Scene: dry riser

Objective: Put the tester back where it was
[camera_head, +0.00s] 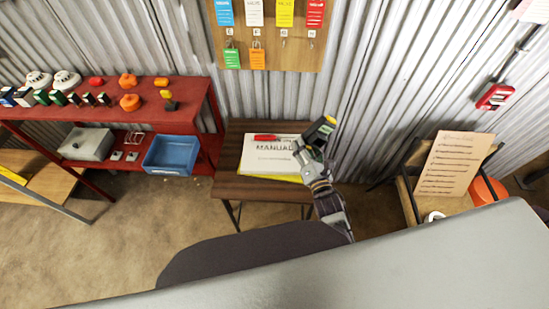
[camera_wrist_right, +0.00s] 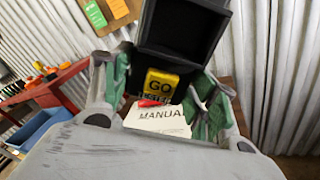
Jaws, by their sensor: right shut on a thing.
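The tester (camera_head: 321,130), a dark block with a yellow patch, is held up in my right gripper (camera_head: 307,150) above the right side of the small brown table (camera_head: 232,185). In the right wrist view the tester (camera_wrist_right: 182,35) is a black body with a box-like recess and a yellow label reading "GO". The green-padded fingers of my right gripper (camera_wrist_right: 165,95) stand on either side of it, shut on it. The tester is off the table surface. My left gripper is not in view.
A white manual (camera_head: 265,160) with a red marker (camera_head: 266,137) lies on the table. A red shelf (camera_head: 185,118) with detectors, small boxes and a blue bin (camera_head: 169,155) stands left. A tag board (camera_head: 270,35) hangs behind. A paper sheet (camera_head: 452,165) stands at right.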

